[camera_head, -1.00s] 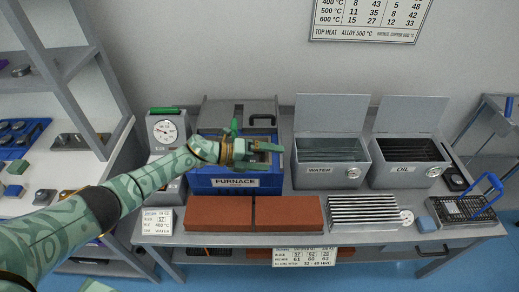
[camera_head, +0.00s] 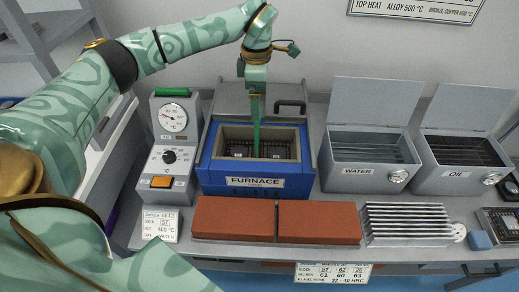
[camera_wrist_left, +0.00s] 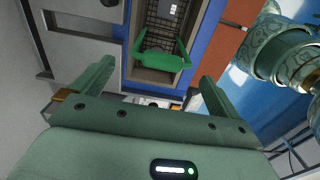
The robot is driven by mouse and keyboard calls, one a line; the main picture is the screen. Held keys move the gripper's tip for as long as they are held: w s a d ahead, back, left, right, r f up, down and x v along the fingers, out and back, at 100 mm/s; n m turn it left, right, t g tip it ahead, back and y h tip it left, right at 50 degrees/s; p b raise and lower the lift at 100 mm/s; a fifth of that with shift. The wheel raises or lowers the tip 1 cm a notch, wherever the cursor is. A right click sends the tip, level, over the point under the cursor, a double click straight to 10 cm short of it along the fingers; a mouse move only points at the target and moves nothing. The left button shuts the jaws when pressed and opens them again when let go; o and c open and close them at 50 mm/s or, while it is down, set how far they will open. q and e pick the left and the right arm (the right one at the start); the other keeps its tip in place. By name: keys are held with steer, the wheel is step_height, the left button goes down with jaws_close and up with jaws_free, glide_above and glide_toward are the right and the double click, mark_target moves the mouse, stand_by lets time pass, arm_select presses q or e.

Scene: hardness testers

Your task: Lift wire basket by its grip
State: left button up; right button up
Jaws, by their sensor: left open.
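The wire basket (camera_head: 282,151) sits inside the open blue furnace (camera_head: 256,187); its dark mesh also shows in the left wrist view (camera_wrist_left: 165,22). Its green grip (camera_head: 257,137) rises upright from the basket, seen nearly edge-on in the head view. In the left wrist view the grip (camera_wrist_left: 162,61) is a green bar with two side arms. My left gripper (camera_wrist_left: 156,75) points down above the furnace, its fingers open and spread to either side of the grip. In the head view the gripper (camera_head: 255,90) overlaps the grip's top, so contact is unclear. My right gripper is not in view.
Two red bricks (camera_head: 232,218) lie in front of the furnace. A dial controller (camera_head: 172,150) stands to its left. Water (camera_head: 366,172) and oil (camera_head: 458,171) tanks with raised lids stand to the right. A ribbed metal rack (camera_head: 410,222) lies in front of them.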

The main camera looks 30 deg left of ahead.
mark_target(257, 135)
arm_select(q)
steer(key=shift+f, duration=0.95)
step_height(257, 135, down, 5)
steer(key=shift+s+f+b, duration=0.1)
steer(key=shift+f+b, duration=0.05)
steer(key=shift+b, duration=1.1)
steer(key=shift+d, duration=0.1)
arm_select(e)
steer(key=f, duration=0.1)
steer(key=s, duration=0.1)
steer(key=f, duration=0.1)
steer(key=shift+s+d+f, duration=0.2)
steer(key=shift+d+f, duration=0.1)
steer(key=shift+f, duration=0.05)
arm_select(q)
steer(key=c, duration=1.2)
steer(key=shift+r, duration=0.25)
steer(key=shift+c, duration=0.8)
